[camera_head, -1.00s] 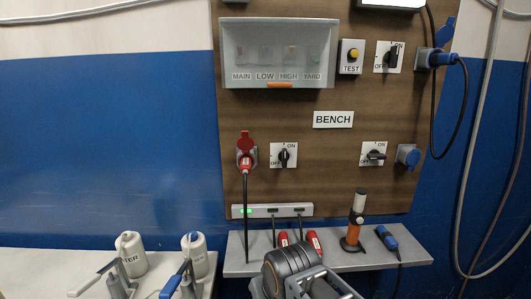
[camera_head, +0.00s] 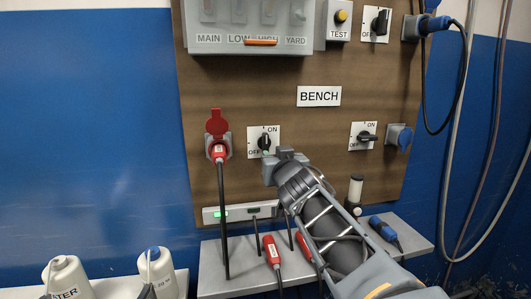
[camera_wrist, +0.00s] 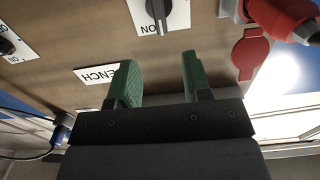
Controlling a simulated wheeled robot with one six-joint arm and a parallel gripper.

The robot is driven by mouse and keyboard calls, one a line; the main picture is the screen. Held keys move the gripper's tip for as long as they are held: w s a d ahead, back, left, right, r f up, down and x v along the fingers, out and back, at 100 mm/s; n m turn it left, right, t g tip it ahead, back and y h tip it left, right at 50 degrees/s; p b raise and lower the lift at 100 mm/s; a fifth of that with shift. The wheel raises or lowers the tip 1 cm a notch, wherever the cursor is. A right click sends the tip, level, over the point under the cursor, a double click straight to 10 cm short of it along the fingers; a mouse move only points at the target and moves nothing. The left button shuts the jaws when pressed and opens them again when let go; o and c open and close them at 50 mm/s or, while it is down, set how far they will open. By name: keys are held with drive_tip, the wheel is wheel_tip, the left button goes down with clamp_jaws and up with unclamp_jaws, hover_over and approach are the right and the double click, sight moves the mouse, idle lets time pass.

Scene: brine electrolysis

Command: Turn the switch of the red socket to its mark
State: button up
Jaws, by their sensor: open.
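The red socket (camera_head: 218,146) is on the wooden panel with its red lid up and a red plug (camera_head: 219,154) in it. Its switch (camera_head: 264,142), a dark knob on a white ON/OFF plate, is just right of it. The knob stands roughly upright. My gripper (camera_head: 279,160) is just below and right of the switch in the head view. In the wrist view, my gripper (camera_wrist: 158,78) shows two green fingers apart with nothing between them. The switch knob (camera_wrist: 157,14) is beyond the fingertips at the top, not between them. The red socket also shows there (camera_wrist: 278,20).
A second switch (camera_head: 366,136) and a blue socket (camera_head: 399,137) are to the right. A clear-fronted box (camera_head: 250,40) is above, beside a TEST button (camera_head: 340,20). A grey shelf (camera_head: 215,270) below holds red and blue plugs. Black cable hangs from the red plug.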

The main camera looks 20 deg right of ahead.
sight(267, 143)
drive_tip(key=w+d, duration=0.1)
drive_tip(key=w, duration=0.3)
drive_tip(key=w+d+b, duration=0.1)
drive_tip(key=w, duration=0.8)
drive_tip(key=shift+d+r+b, duration=0.15)
drive_tip(key=shift+d+b, duration=0.15)
drive_tip(key=shift+d, duration=0.1)
clamp_jaws()
